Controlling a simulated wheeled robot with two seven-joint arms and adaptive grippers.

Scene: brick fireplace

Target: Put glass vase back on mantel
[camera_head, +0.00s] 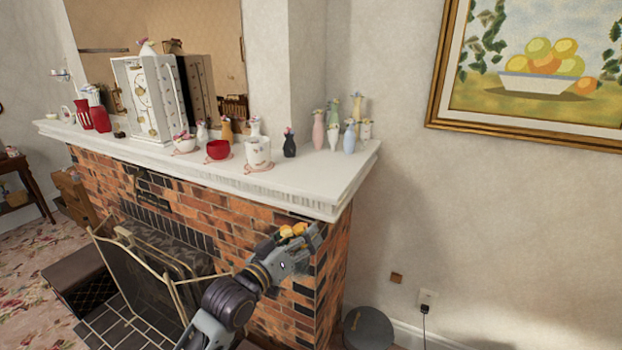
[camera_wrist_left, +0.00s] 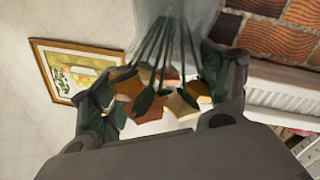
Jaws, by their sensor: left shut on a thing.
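The glass vase (camera_wrist_left: 178,20) is clear, with dark green stems and orange and yellow flowers (camera_wrist_left: 150,105) in the left wrist view. My left gripper (camera_wrist_left: 163,88) is shut on it, one finger on each side. In the head view my left gripper (camera_head: 303,250) is in front of the brickwork, below the right end of the white mantel (camera_head: 325,185). The orange-yellow flowers (camera_head: 292,230) show just above the gripper there, below the mantel's edge. The glass itself is hard to make out in the head view. My right gripper is not in view.
Several small bird-like vases (camera_head: 333,130) stand at the mantel's right back. A white mug (camera_head: 258,152), red bowl (camera_head: 218,150) and dark figurine (camera_head: 290,143) stand further left. The mantel's front right corner is bare. A fire screen (camera_head: 150,260) stands below.

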